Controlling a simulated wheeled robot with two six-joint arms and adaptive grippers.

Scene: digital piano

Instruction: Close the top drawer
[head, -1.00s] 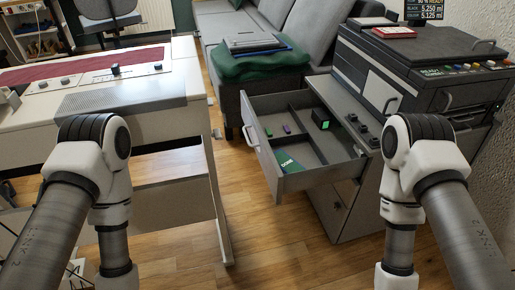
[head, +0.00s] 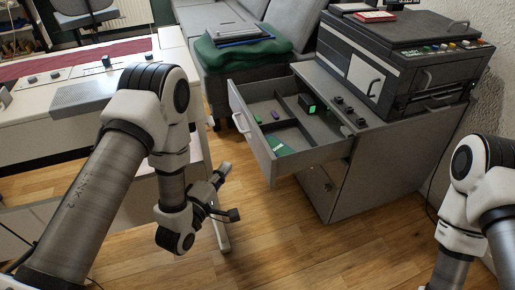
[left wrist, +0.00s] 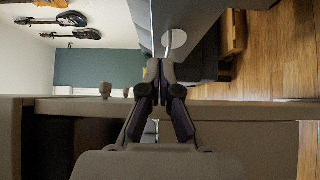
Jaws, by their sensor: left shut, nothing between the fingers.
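The top drawer (head: 268,150) of the grey cabinet (head: 345,185) is pulled well out, with its front and curved handle (head: 240,122) facing left. Small items lie in its compartments, among them a black box with a green face (head: 308,104) and a green card (head: 282,148). My left gripper (head: 224,170) is to the left of the drawer front, apart from it and lower in the picture. The left wrist view shows its two dark fingers (left wrist: 159,68) together and empty. My right gripper is out of view; only part of that arm shows at the right edge.
A dark machine (head: 400,65) stands on the cabinet. The white piano desk (head: 80,120) is at the left, close to my left arm. A grey sofa with a green cushion (head: 238,52) is behind the drawer. Wooden floor (head: 270,240) is clear in front.

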